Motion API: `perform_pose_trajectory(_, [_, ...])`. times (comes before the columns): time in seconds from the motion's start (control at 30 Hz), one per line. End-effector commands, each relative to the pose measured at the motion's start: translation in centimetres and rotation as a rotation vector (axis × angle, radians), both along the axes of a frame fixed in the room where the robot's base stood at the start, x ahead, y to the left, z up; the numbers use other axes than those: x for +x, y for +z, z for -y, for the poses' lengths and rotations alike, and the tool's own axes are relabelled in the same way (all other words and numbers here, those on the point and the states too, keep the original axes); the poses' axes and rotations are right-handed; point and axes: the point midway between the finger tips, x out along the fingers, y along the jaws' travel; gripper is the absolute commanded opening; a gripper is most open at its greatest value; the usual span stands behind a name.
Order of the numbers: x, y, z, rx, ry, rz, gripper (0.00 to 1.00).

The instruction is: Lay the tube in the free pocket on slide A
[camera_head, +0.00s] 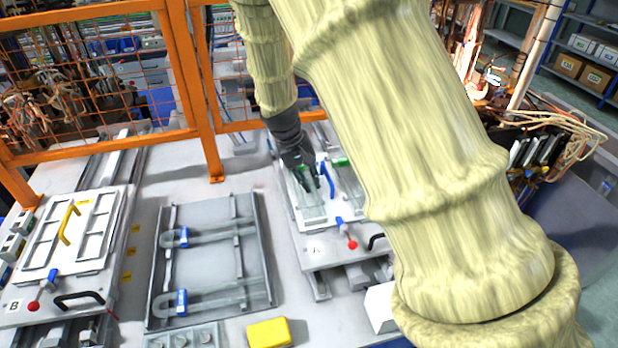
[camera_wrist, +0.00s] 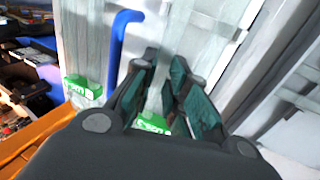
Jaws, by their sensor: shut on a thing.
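Slide A (camera_head: 318,250) is a pale plate right of the middle, marked with an A, partly hidden by my arm. My gripper (camera_head: 318,178) is low over its far left part, pointing down. It is shut on the tube, a clear glass piece that is hard to make out; its glass (camera_head: 312,212) seems to show just below the fingers. In the wrist view my gripper (camera_wrist: 160,68) has its teal-padded fingers close together. Green-labelled blocks (camera_head: 340,162) stand at the slide's far end; one also shows in the wrist view (camera_wrist: 80,90). Whether the tube touches the pocket cannot be told.
A blue bent bar (camera_wrist: 122,40) stands close beside my fingers. Slide B (camera_head: 45,290) has a closed frame with a yellow handle (camera_head: 68,222). A yellow block (camera_head: 269,333) lies in front. Orange fencing (camera_head: 205,90) stands behind.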

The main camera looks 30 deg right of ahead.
Motion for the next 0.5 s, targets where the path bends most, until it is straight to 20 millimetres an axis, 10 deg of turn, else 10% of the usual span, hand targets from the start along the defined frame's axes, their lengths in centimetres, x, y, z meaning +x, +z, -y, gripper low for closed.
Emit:
perform_pose_trajectory(0.4, [0.01,-0.11,0.01,0.000,0.000,0.000,0.00])
perform_pose_trajectory(0.5, [0.01,-0.11,0.01,0.000,0.000,0.000,0.33])
